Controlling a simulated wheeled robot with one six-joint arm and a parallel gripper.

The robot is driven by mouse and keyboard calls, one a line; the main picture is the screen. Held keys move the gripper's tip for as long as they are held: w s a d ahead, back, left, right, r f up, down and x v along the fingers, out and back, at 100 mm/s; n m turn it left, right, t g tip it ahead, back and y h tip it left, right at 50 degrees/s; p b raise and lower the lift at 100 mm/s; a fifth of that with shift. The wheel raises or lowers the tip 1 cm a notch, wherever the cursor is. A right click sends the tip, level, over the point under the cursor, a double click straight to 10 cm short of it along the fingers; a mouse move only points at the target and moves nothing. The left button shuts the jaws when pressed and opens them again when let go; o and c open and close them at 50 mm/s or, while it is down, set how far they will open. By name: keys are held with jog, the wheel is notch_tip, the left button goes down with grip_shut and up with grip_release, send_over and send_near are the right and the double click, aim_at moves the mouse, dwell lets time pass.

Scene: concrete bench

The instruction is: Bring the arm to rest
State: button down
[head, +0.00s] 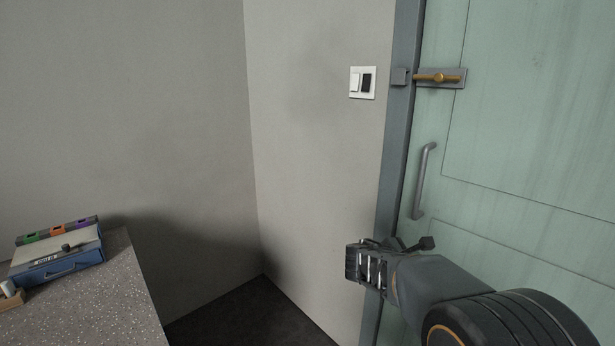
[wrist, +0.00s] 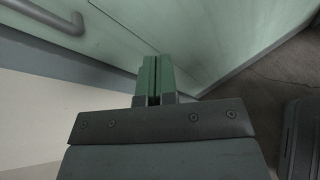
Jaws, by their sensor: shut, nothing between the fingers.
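My gripper (head: 352,262) is in front of the door frame and the wall at the lower right of the head view, below the door handle. In the wrist view my gripper (wrist: 154,75) shows its two green-tipped fingers side by side, closed together with nothing held. The fingers point toward the pale green door panel (wrist: 205,30). I cannot tell how close they are to it.
A green door (head: 530,130) with a grey handle (head: 423,180) and a brass bolt (head: 440,78) stands at right. A light switch (head: 362,82) is on the wall. A speckled bench (head: 95,300) at lower left holds a blue box (head: 62,270). Dark floor lies between.

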jog(key=s+a+r+m+g+y+p, duration=0.1)
jog(key=s+a+r+m+y+p, duration=0.2)
jog(key=s+r+m+y+p, duration=0.1)
jog(key=s+a+r+m+y+p, duration=0.4)
jog(key=s+m+p, duration=0.2)
jog(key=s+m, duration=0.2)
jog(key=s+a+r+m+g+y+p, duration=0.1)
jog(key=s+a+r+m+y+p, duration=0.3)
jog(key=s, duration=0.5)
jog(key=shift+s+a+r+m+g+y+p, duration=0.15)
jog(key=shift+r+m+g+y+p, duration=0.2)
jog(key=shift+m+p, duration=0.55)
